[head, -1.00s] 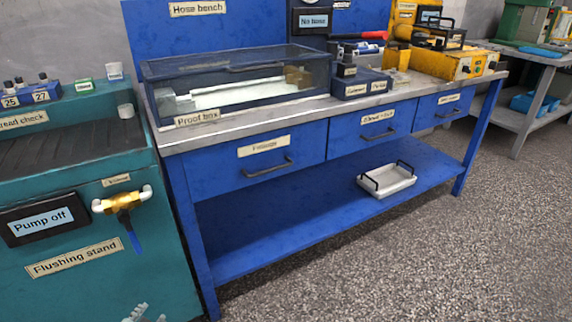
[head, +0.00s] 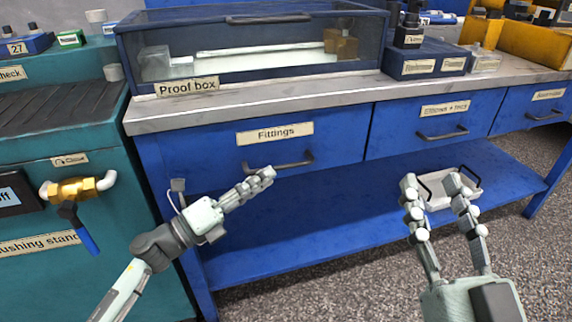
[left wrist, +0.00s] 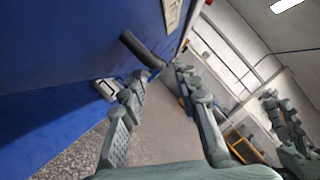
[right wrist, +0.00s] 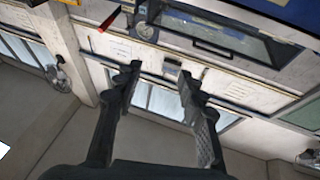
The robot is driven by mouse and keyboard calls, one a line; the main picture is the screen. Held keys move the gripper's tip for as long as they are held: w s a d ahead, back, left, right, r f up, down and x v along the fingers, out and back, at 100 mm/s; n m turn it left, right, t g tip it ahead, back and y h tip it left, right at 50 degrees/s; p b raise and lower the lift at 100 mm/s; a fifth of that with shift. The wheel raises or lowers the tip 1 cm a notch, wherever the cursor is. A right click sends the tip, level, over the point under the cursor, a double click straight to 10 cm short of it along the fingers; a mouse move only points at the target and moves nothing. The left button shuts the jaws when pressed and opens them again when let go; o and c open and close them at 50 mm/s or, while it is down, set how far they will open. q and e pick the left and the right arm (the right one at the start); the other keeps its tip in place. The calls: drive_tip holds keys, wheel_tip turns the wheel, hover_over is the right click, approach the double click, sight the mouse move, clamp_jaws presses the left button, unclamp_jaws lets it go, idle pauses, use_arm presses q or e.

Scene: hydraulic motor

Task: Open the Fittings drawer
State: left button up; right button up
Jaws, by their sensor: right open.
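The Fittings drawer (head: 338,146) is the left blue drawer under the bench top, and its front sits flush with the bench. Its cream label (head: 275,134) reads "Fittings". Its dark bar handle (head: 295,163) is below the label. My left gripper (head: 262,179) is just in front of the handle's left end, slightly lower. In the left wrist view its fingers are apart and empty, with the handle (left wrist: 142,49) beyond the tips, left of the gap. My right gripper (head: 431,183) is open and empty, low in front of the bench, away from the drawers.
The teal flushing stand (head: 112,150), with a brass valve (head: 75,190) and blue lever, stands close on the left. A proof box (head: 250,45) sits on the bench top. Two more drawers are to the right.

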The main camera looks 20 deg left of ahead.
sight(281, 167)
use_arm(q)
drive_tip(key=shift+x, duration=2.7)
use_arm(e)
drive_tip(key=shift+w+d+f+g+h, duration=0.1)
drive_tip(key=shift+w+f+g+h, duration=0.15)
drive_tip(key=shift+f, duration=0.35)
drive_tip(key=shift+w+d+f+g+h, duration=0.15)
drive_tip(key=shift+w+f+g, duration=0.1)
drive_tip(key=shift+f, duration=0.3)
use_arm(q)
clamp_jaws()
